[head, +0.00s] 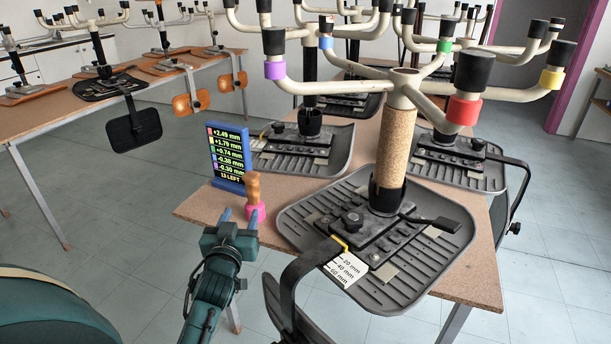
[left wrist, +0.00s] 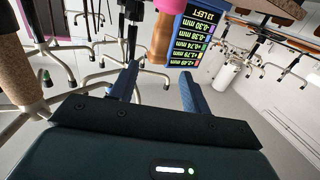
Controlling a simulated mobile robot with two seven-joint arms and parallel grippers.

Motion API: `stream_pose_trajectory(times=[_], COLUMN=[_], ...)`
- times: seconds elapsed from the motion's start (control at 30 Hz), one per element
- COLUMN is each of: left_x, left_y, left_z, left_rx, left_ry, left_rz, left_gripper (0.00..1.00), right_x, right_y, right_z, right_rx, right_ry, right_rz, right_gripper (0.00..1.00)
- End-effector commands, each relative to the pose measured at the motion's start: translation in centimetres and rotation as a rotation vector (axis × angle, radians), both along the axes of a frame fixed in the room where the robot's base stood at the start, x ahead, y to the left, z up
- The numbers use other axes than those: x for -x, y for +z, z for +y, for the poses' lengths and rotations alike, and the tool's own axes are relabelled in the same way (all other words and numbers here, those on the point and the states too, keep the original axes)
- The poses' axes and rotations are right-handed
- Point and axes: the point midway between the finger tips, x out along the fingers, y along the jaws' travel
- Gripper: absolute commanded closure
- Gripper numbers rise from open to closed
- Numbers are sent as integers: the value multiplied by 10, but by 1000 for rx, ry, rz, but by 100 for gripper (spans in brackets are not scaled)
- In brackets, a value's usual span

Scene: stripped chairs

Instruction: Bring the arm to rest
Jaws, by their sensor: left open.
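My left gripper (head: 239,215) is open and empty, its two blue fingers pointing up and forward at the front left edge of the near table (head: 200,205). In the left wrist view the fingers (left wrist: 160,88) stand apart with nothing between them. A wooden-handled tool with a pink base (head: 253,188) stands upright on the table just beyond the fingertips. It also shows in the left wrist view (left wrist: 161,38), apart from the fingers. My right gripper is in neither view.
An upturned chair (head: 449,258) with coloured leg rings lies on the near table, its armrest overhanging the front. A blue readout board (head: 228,160) stands behind the tool. More upturned chairs stand behind and on the left table (head: 45,115). Floor (head: 130,235) is clear to the left.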

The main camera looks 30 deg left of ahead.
Motion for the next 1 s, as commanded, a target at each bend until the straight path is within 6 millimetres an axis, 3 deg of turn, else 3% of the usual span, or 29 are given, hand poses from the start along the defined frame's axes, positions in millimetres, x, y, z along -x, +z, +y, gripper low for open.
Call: stream_pose_trajectory(times=[0.17, 0.33, 0.6, 0.8, 1.0], left_x=[1, 23, 113, 170, 220], left_y=[-2, -25, -85, -102, -107], left_z=[-2, -22, -103, -143, -173], left_rx=[2, 30, 98, 114, 119], left_ry=[0, -9, -152, -271, -382], left_rz=[12, 181, 705, 953, 1142], left_gripper=[53, 53, 53, 53, 53], right_x=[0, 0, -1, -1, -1], right_y=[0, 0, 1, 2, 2], right_z=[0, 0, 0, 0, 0], right_rx=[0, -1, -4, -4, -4], right_ry=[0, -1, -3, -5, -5], right_rz=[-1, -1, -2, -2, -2], right_gripper=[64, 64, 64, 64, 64])
